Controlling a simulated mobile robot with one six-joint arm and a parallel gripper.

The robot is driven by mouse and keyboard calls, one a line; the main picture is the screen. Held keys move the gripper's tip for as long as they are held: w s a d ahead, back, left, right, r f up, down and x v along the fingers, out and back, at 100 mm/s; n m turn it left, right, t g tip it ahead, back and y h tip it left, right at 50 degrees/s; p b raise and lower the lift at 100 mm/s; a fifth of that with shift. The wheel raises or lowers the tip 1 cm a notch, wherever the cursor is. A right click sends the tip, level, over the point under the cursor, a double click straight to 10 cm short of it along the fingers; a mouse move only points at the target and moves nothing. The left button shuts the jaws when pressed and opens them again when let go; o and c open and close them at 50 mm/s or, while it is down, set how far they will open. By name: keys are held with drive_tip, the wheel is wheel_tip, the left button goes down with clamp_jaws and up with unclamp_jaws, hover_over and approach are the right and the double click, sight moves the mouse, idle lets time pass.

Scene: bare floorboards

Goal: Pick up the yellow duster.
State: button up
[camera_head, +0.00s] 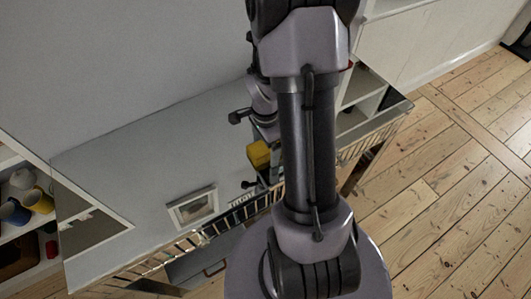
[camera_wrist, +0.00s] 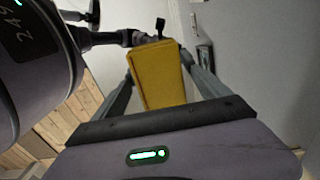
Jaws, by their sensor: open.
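The yellow duster (camera_head: 259,154) is a small yellow block-like thing by the front edge of the grey tabletop, left of my arm in the head view. In the wrist view the duster (camera_wrist: 158,75) shows large, a flat yellow face with straight edges, in the space between the two fingers of my gripper (camera_wrist: 157,62). My gripper is open, with one finger on each side of the duster. I cannot tell whether either finger touches it. In the head view my arm hides part of the gripper area.
A framed picture (camera_head: 193,208) lies on the grey tabletop (camera_head: 135,165), left of the duster. Shelves with several cups (camera_head: 38,200) stand at the far left. A wall rises behind the tabletop. Bare floorboards (camera_head: 445,190) are clear on the right.

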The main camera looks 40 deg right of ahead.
drive_tip(key=c, duration=1.4)
drive_tip(key=shift+r, duration=0.15)
drive_tip(key=shift+c, duration=0.2)
